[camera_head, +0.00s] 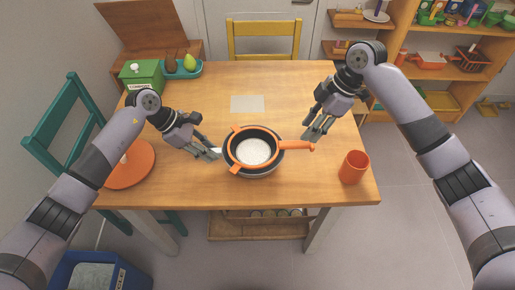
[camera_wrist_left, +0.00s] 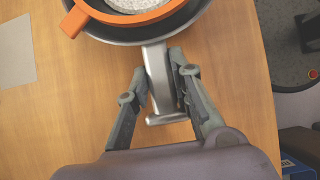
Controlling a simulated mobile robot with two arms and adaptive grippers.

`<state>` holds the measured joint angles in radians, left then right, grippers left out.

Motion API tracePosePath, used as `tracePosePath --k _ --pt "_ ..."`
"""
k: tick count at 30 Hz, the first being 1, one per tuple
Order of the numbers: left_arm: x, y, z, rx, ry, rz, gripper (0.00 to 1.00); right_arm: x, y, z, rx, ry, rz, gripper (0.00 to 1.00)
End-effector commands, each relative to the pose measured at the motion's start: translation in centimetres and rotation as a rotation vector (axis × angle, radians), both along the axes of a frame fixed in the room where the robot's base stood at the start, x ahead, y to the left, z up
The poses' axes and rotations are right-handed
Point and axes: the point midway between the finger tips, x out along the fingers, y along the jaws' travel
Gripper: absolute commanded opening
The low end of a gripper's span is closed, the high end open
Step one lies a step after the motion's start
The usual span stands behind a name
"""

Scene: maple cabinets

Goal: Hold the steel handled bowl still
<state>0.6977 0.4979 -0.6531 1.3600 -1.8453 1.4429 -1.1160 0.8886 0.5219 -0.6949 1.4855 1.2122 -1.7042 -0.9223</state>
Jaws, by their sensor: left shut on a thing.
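The steel handled bowl (camera_head: 258,174) stands on the wooden table, its dark rim showing around an orange-rimmed strainer (camera_head: 232,152). The strainer rests over the bowl, its orange handle pointing right, with white grainy stuff inside. My left gripper (camera_head: 215,153) is at the bowl's left side. In the left wrist view, its fingers (camera_wrist_left: 160,88) are shut on the bowl's flat steel handle (camera_wrist_left: 157,68). My right gripper (camera_head: 316,136) is above the table, near the end of the strainer handle, apparently apart from it. Its finger opening is unclear.
An orange cup (camera_head: 354,167) stands at the table's front right. An orange round board (camera_head: 130,165) lies at the left under my left arm. A green box (camera_head: 142,75) and a teal tray (camera_head: 185,73) with fruit are at the back left. A pale sheet (camera_head: 247,104) lies behind the bowl.

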Motion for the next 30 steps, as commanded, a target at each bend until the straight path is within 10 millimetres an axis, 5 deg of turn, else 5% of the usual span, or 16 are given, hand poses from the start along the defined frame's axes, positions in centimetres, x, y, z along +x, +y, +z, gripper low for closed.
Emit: tracePosePath --k 30 --pt "-0.1 0.0 0.0 0.000 0.002 -0.001 0.00 -0.3 2.3 -7.3 -0.019 0.010 0.011 0.35"
